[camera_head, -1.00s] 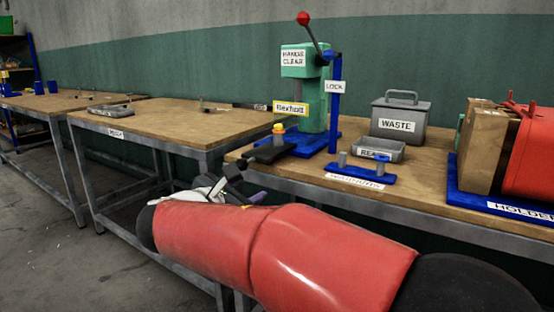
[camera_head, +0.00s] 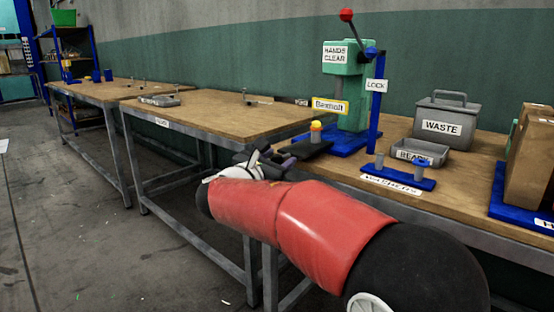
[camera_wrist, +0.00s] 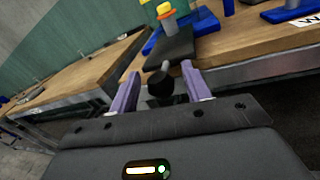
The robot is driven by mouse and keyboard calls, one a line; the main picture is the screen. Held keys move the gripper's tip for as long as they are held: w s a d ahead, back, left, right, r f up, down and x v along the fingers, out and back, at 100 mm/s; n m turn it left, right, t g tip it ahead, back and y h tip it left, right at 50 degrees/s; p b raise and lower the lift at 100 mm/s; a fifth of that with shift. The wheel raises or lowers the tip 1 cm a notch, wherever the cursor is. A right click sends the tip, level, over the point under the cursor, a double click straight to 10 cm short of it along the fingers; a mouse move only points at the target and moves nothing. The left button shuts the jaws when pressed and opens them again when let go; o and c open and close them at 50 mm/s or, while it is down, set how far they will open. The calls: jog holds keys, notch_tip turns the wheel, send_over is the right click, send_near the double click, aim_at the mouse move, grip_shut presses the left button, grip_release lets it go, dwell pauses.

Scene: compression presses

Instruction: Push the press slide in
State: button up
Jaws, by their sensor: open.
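The press (camera_head: 345,97) is green with a red-balled lever and a blue base on the bench. Its dark slide (camera_head: 308,149) sticks out from the front, with a yellow and orange piece (camera_head: 316,131) on it. In the wrist view the slide (camera_wrist: 170,52) points towards me and ends in a black knob (camera_wrist: 161,86). My gripper (camera_wrist: 161,84) is open, with its purple fingers on either side of the knob. I cannot tell whether they touch it. In the head view my gripper (camera_head: 268,163) is at the slide's outer end, partly hidden by my arm.
A blue stand with pegs (camera_head: 402,178), a grey open tray (camera_head: 420,152) and a waste box (camera_head: 442,122) stand right of the press. A cardboard box (camera_head: 528,170) is at the far right. Another bench (camera_head: 215,112) stands left, with a gap before the press bench.

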aim_at(297, 150)
grip_shut()
jog(key=x, duration=0.2)
jog(key=d+x, duration=0.1)
jog(key=x, duration=0.4)
jog(key=shift+s+d+p, duration=0.1)
jog(key=shift+d+p, duration=0.15)
jog(key=shift+p, duration=0.05)
grip_release()
jog(key=shift+b+v, duration=0.55)
jog(key=shift+v, duration=3.35)
